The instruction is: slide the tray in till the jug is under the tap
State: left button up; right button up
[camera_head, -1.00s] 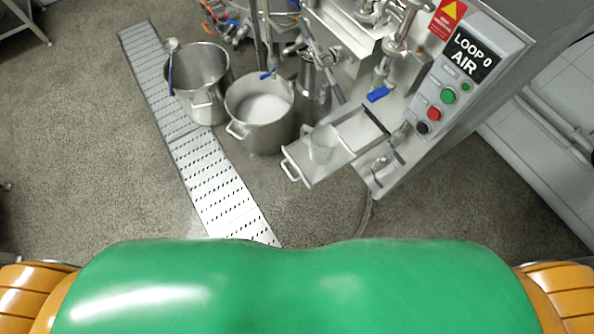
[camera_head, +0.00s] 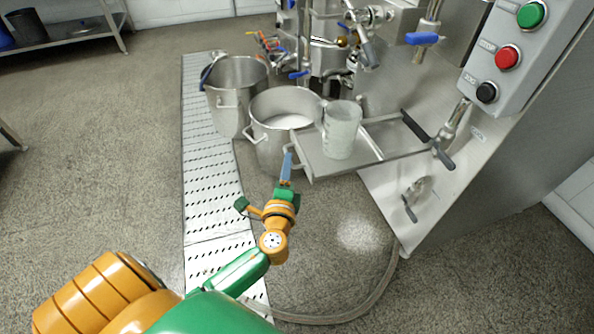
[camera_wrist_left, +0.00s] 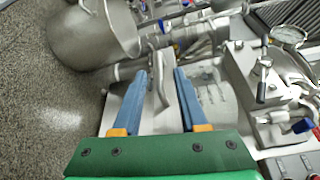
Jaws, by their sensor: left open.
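The metal tray (camera_head: 368,153) sticks out to the left from the front of the machine. A clear, graduated jug (camera_head: 342,130) stands upright on its outer part; it also shows in the left wrist view (camera_wrist_left: 217,102). The tap with a blue handle (camera_head: 422,38) is above and to the right of the jug, over the inner end of the tray. My left gripper (camera_head: 287,162) is open at the tray's outer end. In the left wrist view the tray's handle (camera_wrist_left: 159,88) shows between its fingers. I cannot tell whether they touch it. My right gripper is out of view.
A steel pot with white contents (camera_head: 285,122) stands close behind my left gripper, with another pot (camera_head: 236,90) further left. A control box (camera_head: 520,60) overhangs the right side. A hose (camera_head: 345,315) lies on the floor near a perforated drain strip (camera_head: 212,190).

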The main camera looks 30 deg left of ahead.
pick_arm(q)
jog(key=x, duration=0.4)
jog(key=shift+d+f, duration=0.1)
jog(key=shift+d, duration=0.1)
grip_shut()
dwell(1.1)
